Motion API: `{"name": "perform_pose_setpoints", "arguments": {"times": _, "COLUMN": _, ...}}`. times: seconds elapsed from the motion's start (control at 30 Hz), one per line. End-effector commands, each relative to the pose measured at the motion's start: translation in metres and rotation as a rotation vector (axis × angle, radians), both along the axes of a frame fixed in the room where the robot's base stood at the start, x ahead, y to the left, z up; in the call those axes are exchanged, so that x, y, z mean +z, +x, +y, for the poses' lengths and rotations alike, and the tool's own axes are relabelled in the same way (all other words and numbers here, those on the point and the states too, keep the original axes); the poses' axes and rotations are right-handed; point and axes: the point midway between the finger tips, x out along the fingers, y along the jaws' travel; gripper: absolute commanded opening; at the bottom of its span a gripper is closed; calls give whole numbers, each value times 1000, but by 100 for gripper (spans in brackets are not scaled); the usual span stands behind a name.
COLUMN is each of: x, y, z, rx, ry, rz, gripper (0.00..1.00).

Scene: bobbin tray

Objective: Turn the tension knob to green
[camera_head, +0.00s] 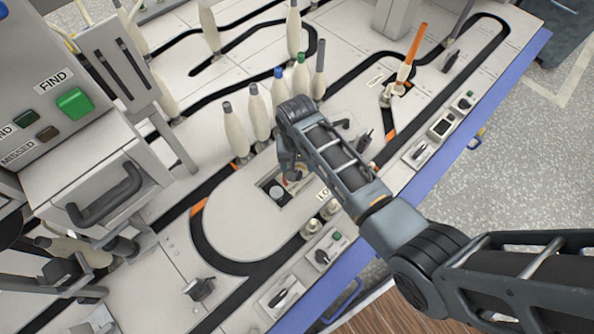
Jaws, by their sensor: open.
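My gripper (291,172) points down over the middle of the table, beside a dark square recess with a round light top in it. Its jaws are open, small and partly hidden by my own arm. No readable label marks the tension knob, so I cannot tell which control it is. Black knobs sit on small plates along the front edge: a lower one (281,297), one with a green button (323,255), and one farther right (421,153). Another black knob (200,288) stands on the table at lower left. My gripper is apart from these knobs.
Several cream bobbins with coloured tops, including a green-topped one (301,75), stand behind my gripper. A grey machine (70,130) with a green button and a handle fills the left. An orange-topped bobbin (411,55) stands upper right. The blue table edge (445,182) borders open floor.

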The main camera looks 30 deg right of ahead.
Motion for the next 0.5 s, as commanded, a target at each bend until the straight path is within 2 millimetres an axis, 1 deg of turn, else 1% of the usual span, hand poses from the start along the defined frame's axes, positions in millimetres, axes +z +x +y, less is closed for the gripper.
{"name": "perform_pose_setpoints", "arguments": {"times": 0.03, "x": -13, "y": 0, "z": 0, "rx": 1, "ry": 0, "rz": 0, "gripper": 61}}
{"name": "perform_pose_setpoints", "arguments": {"times": 0.2, "x": -34, "y": 0, "z": 0, "rx": 2, "ry": -1, "rz": 0, "gripper": 61}}
{"name": "perform_pose_setpoints", "arguments": {"times": 0.33, "x": -42, "y": 0, "z": 0, "rx": 2, "ry": -1, "rz": 0, "gripper": 61}}
{"name": "perform_pose_setpoints", "arguments": {"times": 0.5, "x": -44, "y": 0, "z": 0, "rx": 2, "ry": -2, "rz": -1, "gripper": 61}}
